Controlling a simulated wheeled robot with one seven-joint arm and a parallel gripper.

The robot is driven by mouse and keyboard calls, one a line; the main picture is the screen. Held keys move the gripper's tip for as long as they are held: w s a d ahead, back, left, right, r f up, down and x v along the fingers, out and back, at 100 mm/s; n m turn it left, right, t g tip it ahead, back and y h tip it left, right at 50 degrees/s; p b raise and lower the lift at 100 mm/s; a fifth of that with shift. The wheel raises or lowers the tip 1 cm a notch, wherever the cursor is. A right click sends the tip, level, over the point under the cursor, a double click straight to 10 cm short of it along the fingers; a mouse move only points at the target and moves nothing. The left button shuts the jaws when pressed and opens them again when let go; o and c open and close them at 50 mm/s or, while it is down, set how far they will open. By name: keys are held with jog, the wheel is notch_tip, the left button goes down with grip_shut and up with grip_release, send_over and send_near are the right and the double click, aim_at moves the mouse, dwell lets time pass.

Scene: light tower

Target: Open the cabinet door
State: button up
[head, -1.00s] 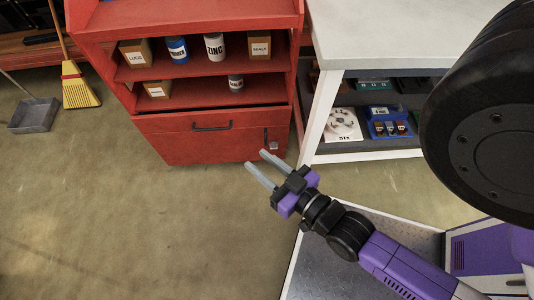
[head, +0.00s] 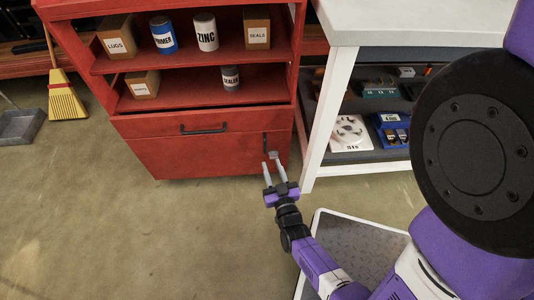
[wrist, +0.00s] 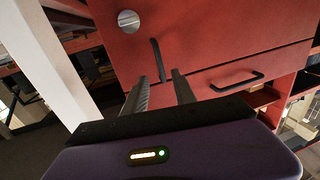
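The red cabinet (head: 170,158) stands ahead, its lower door shut below a drawer. The door has a black vertical handle (head: 265,143) near its right edge, which also shows in the wrist view (wrist: 158,60). A round silver lock (wrist: 129,21) sits beside the handle. My gripper (head: 270,165) is open and empty, its fingers pointing at the door just below the handle in the head view. In the wrist view the two fingers (wrist: 158,92) point toward the handle, whose end lies near the gap between them. I cannot tell whether they touch it.
The drawer above has a black horizontal handle (head: 204,129). Open shelves above hold cans and boxes. A white-legged workbench (head: 325,115) stands close on the right. A broom (head: 64,95) and dustpan (head: 20,126) are at left. The floor in front is clear.

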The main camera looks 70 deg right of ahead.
aim_at(265, 149)
jog(key=b+x, duration=0.1)
jog(key=x, duration=0.5)
jog(key=shift+w+d, duration=0.25)
jog(key=shift+c, duration=0.4)
grip_shut()
dwell(0.9)
